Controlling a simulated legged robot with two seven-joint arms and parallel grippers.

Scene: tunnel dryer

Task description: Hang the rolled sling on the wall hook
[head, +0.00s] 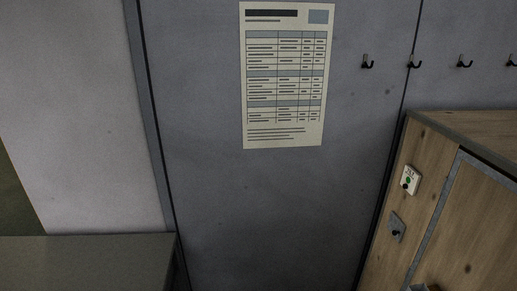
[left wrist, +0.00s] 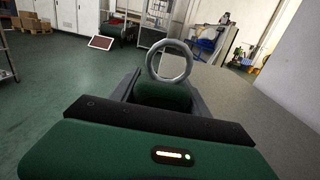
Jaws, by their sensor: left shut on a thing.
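Several dark wall hooks (head: 367,63) run in a row along the upper right of the grey wall in the head view. I see nothing hanging on the hooks in view. In the left wrist view, my left gripper (left wrist: 163,88) is shut on what looks like the rolled sling (left wrist: 163,97), a dark green bundle. A grey metal ring (left wrist: 188,63) stands up beyond the bundle. Most of the sling is hidden by the gripper. Neither gripper shows in the head view, and my right gripper is in no view.
A printed chart (head: 285,135) is on the wall left of the hooks. A wooden cabinet (head: 440,140) with a green-button switch (head: 410,180) stands below the hooks. A grey-green surface (head: 85,262) is at lower left. Open green floor (left wrist: 45,95) shows in the left wrist view.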

